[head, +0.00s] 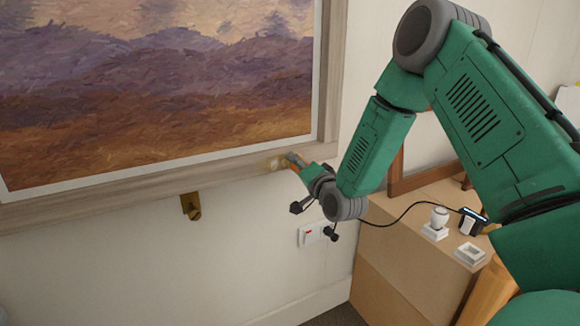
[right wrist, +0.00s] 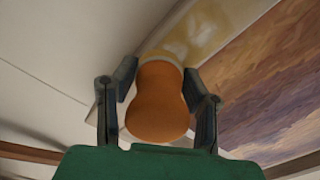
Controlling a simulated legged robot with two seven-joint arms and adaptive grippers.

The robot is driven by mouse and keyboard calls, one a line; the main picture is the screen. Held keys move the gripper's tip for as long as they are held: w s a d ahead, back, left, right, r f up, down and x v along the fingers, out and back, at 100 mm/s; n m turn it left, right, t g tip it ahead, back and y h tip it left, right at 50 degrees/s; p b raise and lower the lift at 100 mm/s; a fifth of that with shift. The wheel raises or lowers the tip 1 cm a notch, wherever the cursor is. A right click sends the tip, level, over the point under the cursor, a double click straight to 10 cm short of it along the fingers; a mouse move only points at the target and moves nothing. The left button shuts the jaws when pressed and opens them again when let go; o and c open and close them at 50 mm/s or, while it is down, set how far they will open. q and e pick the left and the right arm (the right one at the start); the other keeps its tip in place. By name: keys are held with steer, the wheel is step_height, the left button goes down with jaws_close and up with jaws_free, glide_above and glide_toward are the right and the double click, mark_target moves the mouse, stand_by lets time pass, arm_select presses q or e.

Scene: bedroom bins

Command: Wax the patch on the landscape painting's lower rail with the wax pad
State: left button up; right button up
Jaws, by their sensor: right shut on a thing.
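The landscape painting (head: 165,80) hangs on the wall in a pale wooden frame, and its lower rail (head: 115,188) slants up to the right. A yellowish patch (head: 270,164) shows near the rail's right end; the right wrist view shows it as a blotchy tan area (right wrist: 205,28). My right gripper (head: 302,168) is shut on the wax pad (right wrist: 157,100), which has an orange, rounded handle and a pale head. The pad's head is at the patch, but whether it touches is hard to tell. My left gripper is not in view.
A brass bracket (head: 191,206) sits on the wall below the rail. A wall socket (head: 312,234) is below the gripper. A wooden cabinet (head: 400,265) at right bears a white egg-cup-like object (head: 437,222), a small white dish (head: 470,253) and a cabled device (head: 470,220).

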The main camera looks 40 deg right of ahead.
mark_target(313, 156)
steer(key=shift+s+d+p, duration=0.25)
steer(key=shift+d, duration=0.6)
steer(key=shift+s+d+p, duration=0.25)
steer(key=shift+d, duration=0.55)
steer(key=shift+s+d+p, duration=0.15)
steer(key=shift+d+p, duration=0.1)
steer(key=shift+d, duration=0.55)
steer(key=shift+s+d+p, duration=0.15)
steer(key=shift+d+p, duration=0.05)
steer(key=shift+d, duration=0.6)
steer(key=shift+w+a+b, duration=0.1)
steer(key=shift+w+a, duration=0.2)
steer(key=shift+a, duration=0.95)
steer(key=shift+w+a+b, duration=0.1)
steer(key=shift+w+a, duration=0.2)
steer(key=shift+a, duration=0.9)
steer(key=shift+w+a+b, duration=0.1)
steer(key=shift+w+a, duration=0.2)
steer(key=shift+a, duration=0.95)
steer(key=shift+w+a+b, duration=0.3)
steer(key=shift+w+a, duration=0.2)
steer(key=shift+a, duration=1.65)
steer(key=shift+w+a+b, duration=0.25)
steer(key=shift+w+a, duration=0.25)
steer(key=shift+a, duration=1.65)
steer(key=shift+w+a+b, duration=0.3)
steer(key=shift+w+a, duration=0.2)
steer(key=shift+a, duration=1.65)
steer(key=shift+s, duration=0.1)
